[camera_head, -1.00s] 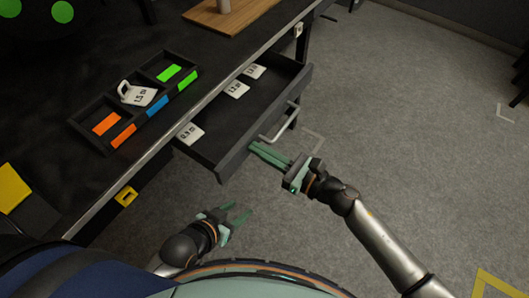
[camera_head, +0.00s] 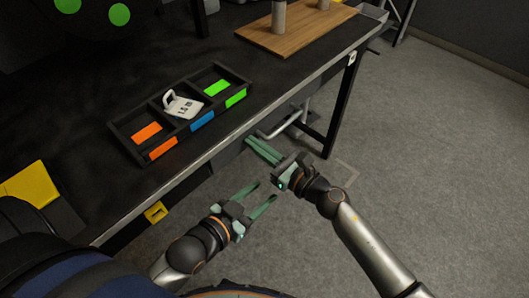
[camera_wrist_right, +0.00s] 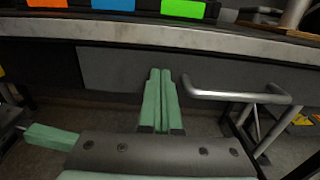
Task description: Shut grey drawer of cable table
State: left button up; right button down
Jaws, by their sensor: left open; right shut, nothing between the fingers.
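The grey drawer is pushed in under the table top, and its dark front (camera_wrist_right: 115,72) shows below the table edge in the right wrist view. Its inside is hidden in the head view. The bar handle (camera_wrist_right: 235,95) is to the right of my right fingers; it also shows in the head view (camera_head: 283,125). My right gripper (camera_head: 252,143) is shut and empty, its fingertips (camera_wrist_right: 160,72) at the drawer front beside the handle. I cannot tell whether they touch it. My left gripper (camera_head: 266,191) is open and empty, below the right one, clear of the drawer.
The black cable table (camera_head: 70,125) carries a divided tray (camera_head: 125,140) with coloured labels and a white tag (camera_head: 183,104). A wooden board (camera_head: 300,35) with grey cylinders is farther back. A table leg (camera_head: 343,105) stands beyond the handle. The floor at right is clear.

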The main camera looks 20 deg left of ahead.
pick_arm(q)
jog(key=shift+w+d+r+t, duration=0.1)
jog(key=shift+r+t, duration=0.05)
jog(key=shift+r, duration=0.2)
jog(key=shift+w+d+r+t, duration=0.1)
jog(key=shift+r+t, duration=0.05)
jog(key=shift+r, duration=0.2)
pick_arm(e)
jog(key=shift+w+a+r, duration=0.1)
jog(key=shift+a+r, duration=0.1)
pick_arm(q)
jog(key=shift+a, duration=0.1)
pick_arm(e)
jog(key=shift+d, duration=0.1)
pick_arm(q)
jog(key=shift+g, duration=0.8)
jog(key=f, duration=0.1)
jog(key=s+f, duration=0.1)
jog(key=f, duration=0.2)
jog(key=shift+s+a+p, duration=0.1)
jog(key=shift+s+p, duration=0.25)
jog(key=shift+s, duration=0.05)
pick_arm(e)
jog(key=v, duration=1.2)
jog(key=shift+d+f, duration=0.15)
jog(key=shift+d, duration=0.15)
